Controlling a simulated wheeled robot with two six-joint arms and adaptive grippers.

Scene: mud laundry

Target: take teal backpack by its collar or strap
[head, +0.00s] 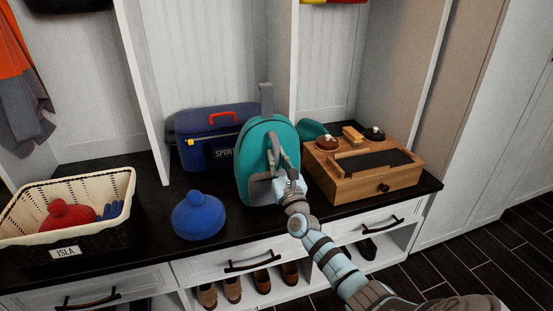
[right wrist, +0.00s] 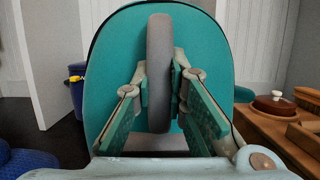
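The teal backpack (head: 254,150) stands upright on the dark bench top and fills the middle of the right wrist view (right wrist: 115,60). A grey loop (head: 266,98) rises from its top. A grey strap (right wrist: 160,60) runs down in front of its teal face. My right gripper (head: 277,158) is at the front of the backpack. In the right wrist view its two finger pads (right wrist: 160,92) lie close against both sides of the strap, with no clear gap. The gripper hides part of the backpack's lower front. My left gripper is not in view.
A wooden box (head: 365,178) with knobs stands close on the right. A blue knit hat (head: 198,215) lies to the left, and a blue SPORT case (head: 195,150) stands behind. A basket (head: 115,215) labelled ISLA holds a red hat (head: 68,214). Drawers and shoes are below.

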